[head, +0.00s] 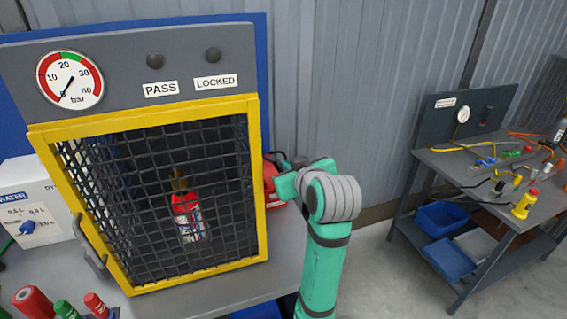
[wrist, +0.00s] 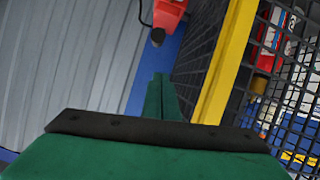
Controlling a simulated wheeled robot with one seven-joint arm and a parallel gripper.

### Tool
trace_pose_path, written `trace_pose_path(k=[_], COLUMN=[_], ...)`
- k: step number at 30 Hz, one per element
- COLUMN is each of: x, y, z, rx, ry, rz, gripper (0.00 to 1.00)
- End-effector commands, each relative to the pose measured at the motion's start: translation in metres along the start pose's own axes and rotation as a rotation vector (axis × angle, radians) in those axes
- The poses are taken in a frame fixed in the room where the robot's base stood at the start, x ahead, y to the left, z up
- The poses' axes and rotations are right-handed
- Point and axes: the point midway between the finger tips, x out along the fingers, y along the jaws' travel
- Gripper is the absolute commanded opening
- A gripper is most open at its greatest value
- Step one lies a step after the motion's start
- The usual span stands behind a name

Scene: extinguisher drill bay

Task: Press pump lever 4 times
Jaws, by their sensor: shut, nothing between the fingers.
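The red pump (head: 270,185) stands just right of the yellow-framed cage, partly hidden by my arm. Its red body also shows at the top of the wrist view (wrist: 170,12), with a dark round end (wrist: 157,36) below it. I cannot clearly make out which part is the lever. My gripper (wrist: 160,80) is shut and empty, pointing toward the pump with a visible gap in the wrist view. In the head view its end is mostly hidden by my arm. The pressure gauge (head: 70,80) has its needle near 0 bar.
The mesh cage (head: 258,190) is shut, with a red extinguisher (head: 188,215) inside. The PASS lamp (head: 155,61) and LOCKED lamp (head: 213,55) look dark. A white water box (head: 40,205) stands left. A side bench (head: 440,160) with tools stands right, across open floor.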

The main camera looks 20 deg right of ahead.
Motion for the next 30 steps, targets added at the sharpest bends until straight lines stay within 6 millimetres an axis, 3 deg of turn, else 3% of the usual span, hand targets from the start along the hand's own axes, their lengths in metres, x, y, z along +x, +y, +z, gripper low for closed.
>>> trace_pose_path(k=[6, 17, 23, 30], x=[-0.012, -0.013, 0.008, 0.054], y=[0.015, 0.023, 0.017, 0.011], z=[-0.015, -0.012, -0.012, -0.014], rx=[-0.016, -0.012, -0.014, -0.017], ry=[-0.008, -0.011, -0.012, -0.010], rz=[0.008, 0.018, 0.009, 0.001], gripper=[0.00, 0.00, 0.00, 0.00])
